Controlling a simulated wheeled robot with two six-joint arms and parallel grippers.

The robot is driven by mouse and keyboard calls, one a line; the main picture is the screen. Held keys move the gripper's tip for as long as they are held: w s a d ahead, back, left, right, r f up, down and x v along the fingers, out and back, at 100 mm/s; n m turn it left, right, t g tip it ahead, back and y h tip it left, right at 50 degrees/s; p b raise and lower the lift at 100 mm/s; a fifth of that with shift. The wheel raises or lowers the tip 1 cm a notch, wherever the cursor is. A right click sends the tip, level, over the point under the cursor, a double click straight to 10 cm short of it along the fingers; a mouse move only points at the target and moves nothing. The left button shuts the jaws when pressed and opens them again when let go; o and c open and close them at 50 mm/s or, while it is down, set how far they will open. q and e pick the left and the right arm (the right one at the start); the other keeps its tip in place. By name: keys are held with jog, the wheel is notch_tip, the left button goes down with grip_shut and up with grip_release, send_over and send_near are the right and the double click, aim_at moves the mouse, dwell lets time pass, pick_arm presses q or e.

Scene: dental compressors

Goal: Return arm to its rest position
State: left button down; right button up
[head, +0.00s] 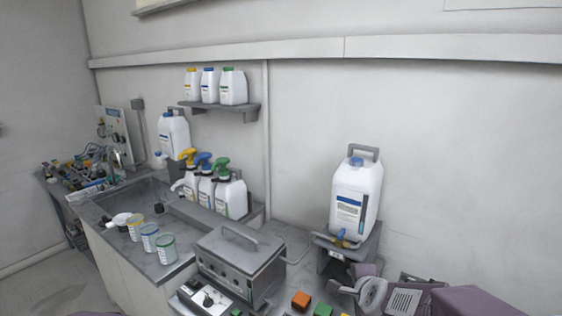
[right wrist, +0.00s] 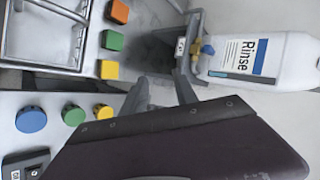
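My right arm, with purple covers, enters the head view at the lower right. Its gripper (head: 352,280) is low in front of the white jug's stand. In the right wrist view the two grey fingers of this gripper (right wrist: 163,90) are apart, with nothing visible between them. The white jug (head: 355,198) with a blue cap stands on a dark stand (head: 335,262). In the right wrist view the jug (right wrist: 270,58) shows a label reading "Rinse" and a tap at its base. My left gripper is not in view.
A grey metal box (head: 240,265) with a handle stands left of the gripper. Orange (head: 301,300) and green (head: 322,311) blocks lie near it. Round buttons (right wrist: 74,115) show in the wrist view. Cups (head: 149,238), spray bottles (head: 206,188) and a sink are further left.

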jog(key=s+f+n+g, duration=0.4)
jog(key=s+f+n, duration=0.2)
jog(key=s+n, duration=0.2)
jog(key=s+a+f+n+g+y, duration=0.1)
jog(key=s+f+n+g, duration=0.4)
jog(key=s+n, duration=0.4)
jog(key=s+f, duration=0.1)
jog(key=s, duration=0.3)
jog(key=shift+f+n, duration=0.25)
jog(key=shift+n, duration=0.05)
jog(key=shift+s, duration=0.1)
